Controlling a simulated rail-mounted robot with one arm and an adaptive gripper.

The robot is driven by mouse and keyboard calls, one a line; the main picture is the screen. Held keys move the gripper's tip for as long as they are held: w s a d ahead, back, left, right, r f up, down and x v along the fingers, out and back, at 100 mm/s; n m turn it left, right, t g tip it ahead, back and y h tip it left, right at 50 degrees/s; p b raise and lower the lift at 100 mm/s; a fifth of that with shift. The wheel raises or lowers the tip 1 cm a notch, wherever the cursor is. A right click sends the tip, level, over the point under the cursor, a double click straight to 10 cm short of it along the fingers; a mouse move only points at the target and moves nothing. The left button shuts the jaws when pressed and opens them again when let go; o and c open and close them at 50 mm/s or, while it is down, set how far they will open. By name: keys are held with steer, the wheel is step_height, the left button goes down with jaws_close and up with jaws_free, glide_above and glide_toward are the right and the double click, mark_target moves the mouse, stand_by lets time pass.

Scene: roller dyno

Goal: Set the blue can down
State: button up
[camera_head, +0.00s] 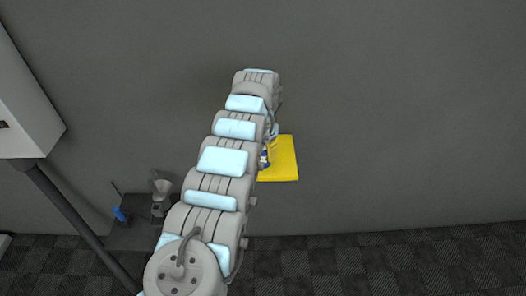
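A small dark blue and white object (264,161), perhaps the blue can, shows at the right edge of my arm, in front of a yellow panel or shelf (286,162). It is partly covered by my arm, and I cannot tell whether it is held or rests on the yellow surface. My gripper is not clearly visible; my arm hides the area around it.
A brighter blue item (121,215) with a thin upright rod stands at the lower left on a dark surface (130,237), beside a grey device (161,196). A white cabinet (25,100) is at the left. The grey wall (400,120) at the right is clear.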

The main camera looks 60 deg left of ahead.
steer(key=shift+o, duration=1)
step_height(320, 180, up, 12)
steer(key=shift+r+p, duration=0.15)
steer(key=shift+p, duration=0.85)
